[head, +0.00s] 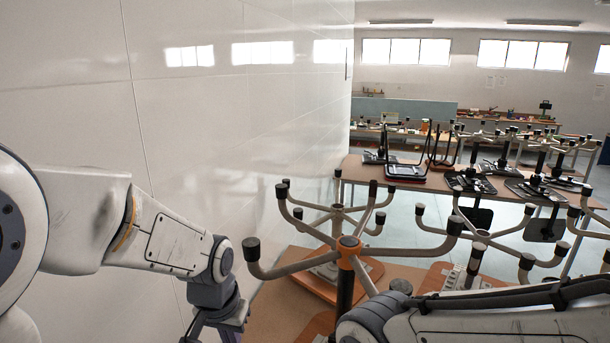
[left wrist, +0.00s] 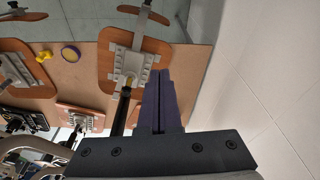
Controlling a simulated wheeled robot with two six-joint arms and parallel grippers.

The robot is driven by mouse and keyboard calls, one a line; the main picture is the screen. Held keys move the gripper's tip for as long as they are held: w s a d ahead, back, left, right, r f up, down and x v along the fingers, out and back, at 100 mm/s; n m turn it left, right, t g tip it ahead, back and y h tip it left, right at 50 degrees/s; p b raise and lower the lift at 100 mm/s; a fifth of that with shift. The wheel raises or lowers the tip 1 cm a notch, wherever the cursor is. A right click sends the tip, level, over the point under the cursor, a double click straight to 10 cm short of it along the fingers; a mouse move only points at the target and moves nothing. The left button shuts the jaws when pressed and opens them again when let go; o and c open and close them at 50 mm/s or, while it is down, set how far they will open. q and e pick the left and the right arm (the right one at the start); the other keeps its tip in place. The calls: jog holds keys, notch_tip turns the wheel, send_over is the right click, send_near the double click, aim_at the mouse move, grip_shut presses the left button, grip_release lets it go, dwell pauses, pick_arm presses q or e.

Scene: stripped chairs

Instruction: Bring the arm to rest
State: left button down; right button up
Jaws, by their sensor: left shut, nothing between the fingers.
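My left arm comes in from the left in the head view, along the white wall. My left gripper (left wrist: 160,100) shows in the left wrist view with its dark purple fingers pressed together, and nothing is between them. In the head view only its wrist end shows at the bottom edge, with the fingertips cut off. My right arm crosses the lower right of the head view. Its gripper is out of frame.
A brown table (left wrist: 85,75) holds upturned wooden chair seats (left wrist: 112,68), a yellow piece (left wrist: 44,55) and a blue-rimmed ring (left wrist: 70,54). An upturned chair base (head: 348,243) spreads its legs between my arms. A white wall (head: 90,90) stands close on the left.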

pick_arm(q)
jog(key=s+a+f+n, duration=0.2)
jog(key=s+a+f, duration=0.2)
jog(key=a, duration=0.1)
jog(key=s+d+f+m+g+b, duration=0.2)
jog(key=s+d+f+m+b, duration=0.5)
jog(key=s+d+f+b, duration=0.6)
jog(key=s+b, duration=0.1)
jog(key=b, duration=0.5)
jog(key=shift+f+h, duration=0.2)
jog(key=shift+h, duration=0.1)
